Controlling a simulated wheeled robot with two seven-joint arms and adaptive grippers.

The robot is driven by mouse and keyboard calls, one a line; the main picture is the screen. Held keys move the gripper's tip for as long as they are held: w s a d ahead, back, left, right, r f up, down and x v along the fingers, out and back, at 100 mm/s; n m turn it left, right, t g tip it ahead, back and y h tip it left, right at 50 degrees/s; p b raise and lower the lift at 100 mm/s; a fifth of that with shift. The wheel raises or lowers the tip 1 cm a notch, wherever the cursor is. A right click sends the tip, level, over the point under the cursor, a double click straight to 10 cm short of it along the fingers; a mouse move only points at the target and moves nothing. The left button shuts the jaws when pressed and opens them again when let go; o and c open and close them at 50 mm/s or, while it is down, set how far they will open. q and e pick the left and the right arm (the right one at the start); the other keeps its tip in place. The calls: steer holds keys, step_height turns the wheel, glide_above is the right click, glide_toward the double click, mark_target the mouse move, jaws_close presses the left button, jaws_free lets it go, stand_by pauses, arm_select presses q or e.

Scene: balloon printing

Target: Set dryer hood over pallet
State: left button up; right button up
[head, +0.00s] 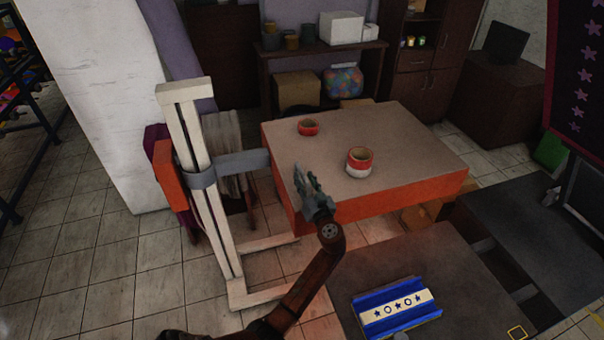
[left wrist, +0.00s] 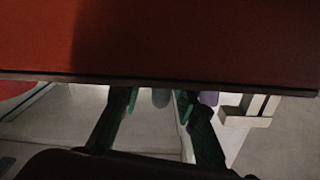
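The dryer hood (head: 400,125) is a wide box with a grey top and orange-red sides, joined by a grey arm (head: 240,162) to a pale upright stand (head: 210,180). My left gripper (head: 306,182) is at the hood's near left corner, fingers apart; I cannot tell whether it touches. In the left wrist view its fingers (left wrist: 158,100) are spread below the hood's red side (left wrist: 170,40), which hides their tips. The dark grey flat board (head: 425,262), apparently the pallet, is in front of the hood and lower right. My right gripper is out of view.
A blue and white piece with stars (head: 398,308) lies on the board. Dark panels (head: 520,220) are at right. A shelf (head: 325,52) and cabinets stand behind. Tiled floor at left is clear.

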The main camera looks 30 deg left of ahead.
mark_target(302, 172)
arm_select(q)
steer(key=shift+x, duration=1.55)
steer(key=shift+c, duration=0.3)
jaws_close()
